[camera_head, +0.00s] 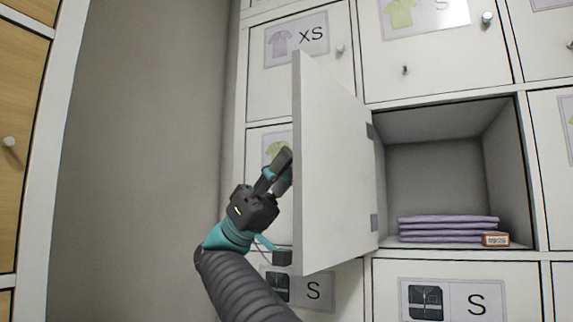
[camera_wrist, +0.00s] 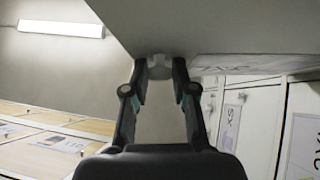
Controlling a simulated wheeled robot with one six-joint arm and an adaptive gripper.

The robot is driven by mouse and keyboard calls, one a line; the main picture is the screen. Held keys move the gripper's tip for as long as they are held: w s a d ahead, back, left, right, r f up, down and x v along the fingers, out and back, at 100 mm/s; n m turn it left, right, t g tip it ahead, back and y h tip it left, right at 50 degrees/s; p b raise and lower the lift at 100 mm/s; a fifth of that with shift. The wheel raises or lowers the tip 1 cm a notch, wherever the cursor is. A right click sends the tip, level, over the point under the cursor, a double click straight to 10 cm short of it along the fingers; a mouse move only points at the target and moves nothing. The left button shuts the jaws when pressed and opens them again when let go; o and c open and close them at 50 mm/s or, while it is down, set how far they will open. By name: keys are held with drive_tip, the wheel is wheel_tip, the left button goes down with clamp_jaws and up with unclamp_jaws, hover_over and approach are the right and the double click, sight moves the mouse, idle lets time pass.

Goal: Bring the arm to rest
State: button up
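My gripper (camera_head: 284,168) is at the outer face of an open white locker door (camera_head: 335,170), close to its free edge. In the wrist view, my gripper's two dark fingers (camera_wrist: 161,72) stand on either side of a pale round knob (camera_wrist: 160,66), which fills the gap between the fingertips. The fingers look shut on it. The same door fills the top of the wrist view (camera_wrist: 210,25). In the head view the knob is hidden behind the door edge and fingers. My arm (camera_head: 240,285) reaches up from the bottom.
The open compartment (camera_head: 430,165) holds folded lilac garments (camera_head: 447,229) and a small orange-brown box (camera_head: 495,240). Shut lockers with labels and knobs surround it, one marked XS (camera_head: 296,45). Wooden-fronted lockers (camera_head: 18,130) stand at the far left. Bare grey wall (camera_head: 145,150) lies left of my gripper.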

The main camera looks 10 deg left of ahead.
drive_tip(key=shift+o, duration=1.2)
drive_tip(key=shift+a, duration=0.1)
